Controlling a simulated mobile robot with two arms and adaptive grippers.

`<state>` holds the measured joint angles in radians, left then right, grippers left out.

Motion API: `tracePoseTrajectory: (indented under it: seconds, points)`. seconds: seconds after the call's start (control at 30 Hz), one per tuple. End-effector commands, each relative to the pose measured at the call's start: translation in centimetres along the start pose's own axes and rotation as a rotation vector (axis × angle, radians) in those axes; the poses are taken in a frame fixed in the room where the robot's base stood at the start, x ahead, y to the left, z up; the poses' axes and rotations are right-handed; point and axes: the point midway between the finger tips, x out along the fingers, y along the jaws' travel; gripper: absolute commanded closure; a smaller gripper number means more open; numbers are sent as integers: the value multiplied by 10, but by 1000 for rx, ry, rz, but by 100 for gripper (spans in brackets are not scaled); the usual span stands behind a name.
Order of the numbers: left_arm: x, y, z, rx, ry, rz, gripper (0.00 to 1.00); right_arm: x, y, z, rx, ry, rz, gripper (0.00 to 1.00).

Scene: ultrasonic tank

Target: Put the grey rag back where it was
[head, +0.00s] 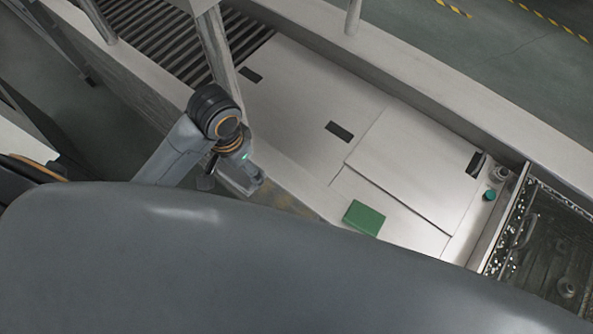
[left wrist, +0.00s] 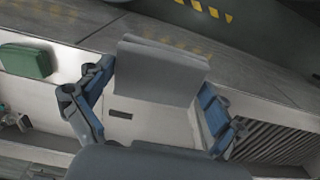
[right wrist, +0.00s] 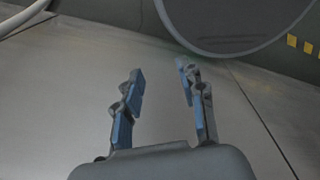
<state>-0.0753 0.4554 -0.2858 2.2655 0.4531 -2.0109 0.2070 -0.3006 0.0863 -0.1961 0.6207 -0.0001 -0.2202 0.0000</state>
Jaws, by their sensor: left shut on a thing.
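The grey rag (left wrist: 160,72) is a folded, flat grey piece between the two fingers of my left gripper (left wrist: 155,80) in the left wrist view. The gripper is shut on it, with one finger at each side edge. In the head view my left gripper (head: 248,178) is over the near edge of the pale bench top (head: 295,95); the rag is hard to make out there. My right gripper (right wrist: 160,80) shows only in the right wrist view, with its fingers apart and nothing between them.
A green block-like thing (head: 364,217) lies on the bench's near side. A raised panel (head: 415,165) is to its right, then a green knob (head: 489,195) and a dark metal tank (head: 545,250). A slatted grille (head: 165,40) and a grey post (head: 222,60) stand left.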

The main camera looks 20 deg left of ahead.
Motion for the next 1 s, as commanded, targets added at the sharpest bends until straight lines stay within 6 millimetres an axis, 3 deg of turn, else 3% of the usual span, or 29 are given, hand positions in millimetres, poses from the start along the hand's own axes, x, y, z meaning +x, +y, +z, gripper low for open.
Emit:
tracePoseTrajectory:
  seconds: [0.3, 0.4, 0.6, 1.0]
  points:
    - [32, 38, -61, 4, 2, 9, 32, 11, -6, 0, 0, 1, -6, 60]
    - [42, 49, -79, 4, -2, 5, 32, 7, -9, -1, 0, 2, -11, 60]
    - [75, 62, -102, 3, -3, 3, 32, -1, -11, -2, -1, 2, -13, 60]
    - [107, 71, -116, 2, -4, 2, 32, -12, -8, -2, -2, 1, -11, 60]
